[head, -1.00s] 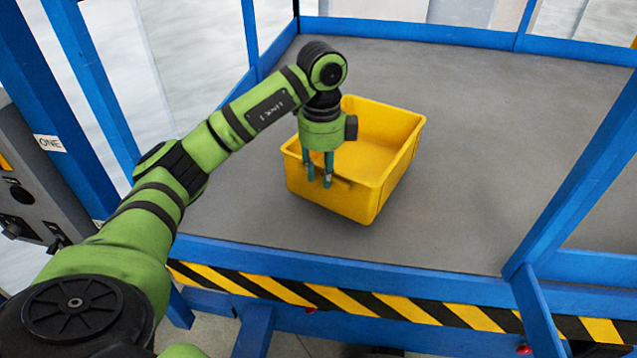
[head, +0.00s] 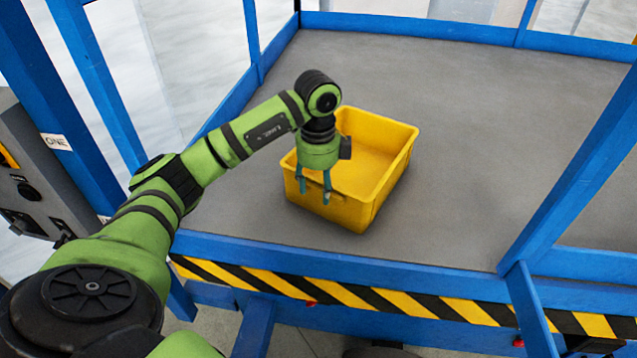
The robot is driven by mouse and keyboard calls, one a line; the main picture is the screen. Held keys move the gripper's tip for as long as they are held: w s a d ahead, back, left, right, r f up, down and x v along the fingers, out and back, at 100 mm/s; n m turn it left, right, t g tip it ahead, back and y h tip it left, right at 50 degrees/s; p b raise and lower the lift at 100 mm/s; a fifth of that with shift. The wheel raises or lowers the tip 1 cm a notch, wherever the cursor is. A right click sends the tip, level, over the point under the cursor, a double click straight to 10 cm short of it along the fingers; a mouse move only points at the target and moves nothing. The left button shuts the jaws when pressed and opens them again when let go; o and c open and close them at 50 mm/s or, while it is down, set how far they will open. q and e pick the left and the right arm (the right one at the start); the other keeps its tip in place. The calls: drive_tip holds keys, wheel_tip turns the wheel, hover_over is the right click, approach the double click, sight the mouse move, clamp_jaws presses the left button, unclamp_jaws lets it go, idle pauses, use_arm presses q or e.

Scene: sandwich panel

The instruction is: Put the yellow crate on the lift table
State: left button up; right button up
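The yellow crate (head: 372,200) stands upright on the grey deck of the lift table (head: 460,170), near its front left part. It is open at the top and looks empty. My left gripper (head: 314,200) points down at the crate's near left side, its two fingers spread apart. The fingertips overlap the crate's near wall in the picture; I cannot tell whether they touch it. The gripper and wrist hide part of the crate's left rim. My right gripper is out of view.
Blue rails and posts (head: 570,170) frame the deck at the back, left and right. A yellow and black striped edge (head: 350,298) runs along the front. A grey control box (head: 30,185) stands at the left. The deck behind and right of the crate is clear.

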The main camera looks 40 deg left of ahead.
use_arm(q)
drive_tip(key=shift+r, duration=0.1)
drive_tip(key=shift+w+r+b, duration=0.1)
drive_tip(key=shift+r+b, duration=0.2)
drive_tip(key=shift+r, duration=0.05)
wheel_tip(320, 180, up, 11)
drive_tip(key=shift+s, duration=0.2)
